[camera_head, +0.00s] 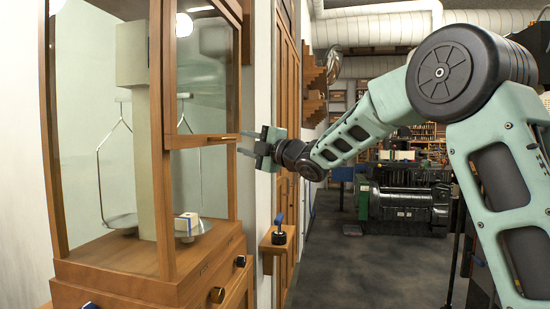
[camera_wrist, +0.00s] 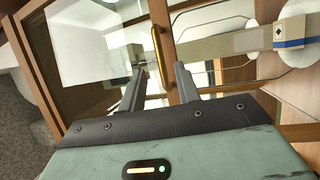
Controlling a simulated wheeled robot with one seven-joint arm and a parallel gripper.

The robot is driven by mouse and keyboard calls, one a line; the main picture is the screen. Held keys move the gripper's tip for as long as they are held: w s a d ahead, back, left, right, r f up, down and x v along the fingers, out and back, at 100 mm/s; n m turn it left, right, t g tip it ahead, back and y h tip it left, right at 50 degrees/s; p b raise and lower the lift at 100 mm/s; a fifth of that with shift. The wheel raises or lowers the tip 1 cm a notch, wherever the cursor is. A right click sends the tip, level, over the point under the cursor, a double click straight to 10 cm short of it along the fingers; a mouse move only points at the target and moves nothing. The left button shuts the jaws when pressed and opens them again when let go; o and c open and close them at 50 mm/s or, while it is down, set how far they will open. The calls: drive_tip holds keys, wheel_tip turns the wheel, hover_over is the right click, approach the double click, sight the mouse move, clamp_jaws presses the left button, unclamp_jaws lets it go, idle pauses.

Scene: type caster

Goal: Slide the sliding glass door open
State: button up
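The sliding glass door (camera_head: 200,70) is a wood-framed pane on the right side of a tall wooden balance case (camera_head: 168,258). Its bottom rail (camera_head: 190,142) sits about halfway up that side, with space below it. A slim brass handle (camera_head: 217,140) is on this rail; it also shows in the wrist view (camera_wrist: 160,50). My gripper (camera_head: 241,144) is at the rail's right end, fingers pointing at the case. In the wrist view my gripper (camera_wrist: 158,84) is open, with the handle between the two spread fingertips. I cannot tell whether either finger touches it.
Below my gripper, a small wooden wall shelf (camera_head: 275,243) holds a dark blue-handled object (camera_head: 279,232). Green machinery (camera_head: 400,200) stands behind; grey floor is open between.

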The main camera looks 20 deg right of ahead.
drive_tip(key=b+v, duration=0.2)
drive_tip(key=v, duration=0.8)
drive_tip(key=shift+s, duration=0.2)
drive_tip(key=shift+d, duration=0.1)
drive_tip(key=s+a+f+m+g+h+p, duration=0.1)
drive_tip(key=s+a+f+m+g+h, duration=0.2)
drive_tip(key=s+a+f+m, duration=0.45)
drive_tip(key=s+a+f+m+g+h+p, duration=0.1)
drive_tip(key=s+a+f+m+g+h, duration=0.25)
drive_tip(key=a+f, duration=0.45)
drive_tip(key=s+f+m+g+h, duration=0.1)
drive_tip(key=s+f+g, duration=0.4)
drive_tip(key=s, duration=0.9)
drive_tip(key=s+f+m+g+h, duration=0.2)
drive_tip(key=s+f+g, duration=0.3)
drive_tip(key=s+f, duration=0.4)
drive_tip(key=s+m, duration=0.1)
drive_tip(key=s, duration=0.4)
drive_tip(key=shift+s+m+g+p, duration=0.3)
drive_tip(key=shift+m+g+p, duration=0.05)
drive_tip(key=shift+m, duration=0.05)
